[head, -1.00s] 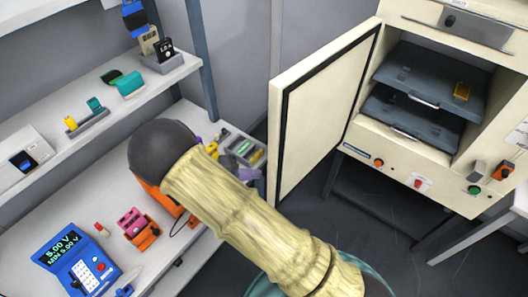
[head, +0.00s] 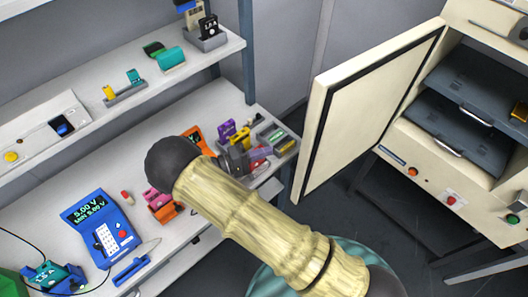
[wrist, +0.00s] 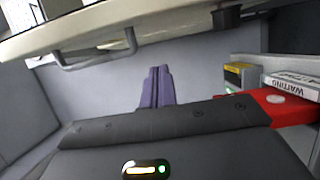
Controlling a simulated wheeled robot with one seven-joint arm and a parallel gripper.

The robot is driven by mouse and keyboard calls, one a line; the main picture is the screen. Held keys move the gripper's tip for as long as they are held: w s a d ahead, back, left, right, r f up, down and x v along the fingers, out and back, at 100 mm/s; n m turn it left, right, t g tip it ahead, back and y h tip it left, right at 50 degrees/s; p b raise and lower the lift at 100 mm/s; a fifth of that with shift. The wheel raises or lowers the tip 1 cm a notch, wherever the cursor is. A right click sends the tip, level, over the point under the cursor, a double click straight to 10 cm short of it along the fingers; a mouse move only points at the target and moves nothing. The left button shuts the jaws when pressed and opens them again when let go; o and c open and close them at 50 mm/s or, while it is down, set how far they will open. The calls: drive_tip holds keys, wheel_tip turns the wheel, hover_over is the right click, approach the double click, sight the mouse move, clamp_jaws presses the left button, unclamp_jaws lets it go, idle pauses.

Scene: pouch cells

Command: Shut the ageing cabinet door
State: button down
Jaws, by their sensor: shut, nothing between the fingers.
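The ageing cabinet (head: 425,150) stands at the right in the head view, its front open on dark shelves. Its cream door (head: 365,100), edged by a dark seal, is hinged at the cabinet's left side and stands wide open. My gripper (wrist: 158,72) shows in the wrist view as two purple fingers pressed together, with nothing between them. In the head view it is small and partly hidden beyond my arm, left of the door's free edge, with a gap visible. A cream panel with a grey bar handle (wrist: 95,52), apparently the door, crosses the top of the wrist view.
A bench (head: 60,185) and upper shelf (head: 215,48) fill the left. A blue meter (head: 97,225) stands on the bench. A yellow item (head: 520,112) lies on a cabinet shelf. Dark floor is below the door.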

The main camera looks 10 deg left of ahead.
drive_tip(key=w+d+p, duration=0.1)
drive_tip(key=d+p, duration=0.4)
drive_tip(key=d, duration=0.4)
drive_tip(key=shift+d, duration=0.15)
